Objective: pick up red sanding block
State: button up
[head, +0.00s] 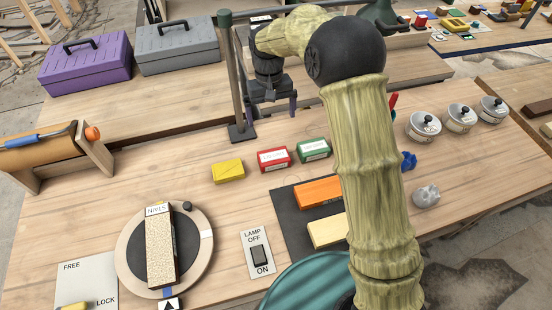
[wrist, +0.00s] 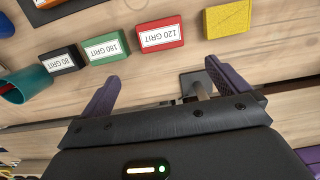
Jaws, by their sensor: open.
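The red sanding block (head: 274,159), with a white label on it, lies on the workbench between a yellow block (head: 228,171) and a green block (head: 313,149). In the wrist view the red block (wrist: 160,42) has a label reading 120 GRIT, upside down. My gripper (head: 272,108) is open and empty, with purple fingers apart. It is beyond the row of blocks in the head view, clear of the red block. In the wrist view the red block is ahead of the gap between the fingertips (wrist: 160,76). Nothing covers the block.
A green-grey post (head: 235,85) on a dark base stands left of my gripper. The wrist view shows a black block labelled 80 GRIT (wrist: 60,61) and a teal cup (wrist: 24,84). A dark mat (head: 290,217) with orange and pale blocks lies nearer. Lidded tins (head: 461,118) stand right.

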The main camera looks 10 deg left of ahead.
jog(key=p, duration=0.1)
send_near(274, 155)
notch_tip(274, 155, down, 5)
jog(key=shift+d+f, duration=0.1)
jog(key=shift+f, duration=0.1)
jog(key=shift+s+d+f+p, duration=0.1)
jog(key=shift+s+f+p, duration=0.15)
jog(key=shift+f, duration=0.6)
jog(key=shift+s+f+p, duration=0.15)
jog(key=shift+f+p, duration=0.15)
jog(key=shift+f, duration=0.55)
jog(key=shift+s+d+f+p, duration=0.15)
jog(key=shift+f+p, duration=0.15)
jog(key=shift+f, duration=0.55)
jog(key=shift+a, duration=0.1)
jog(key=c, duration=0.9)
jog(key=shift+r, duration=0.2)
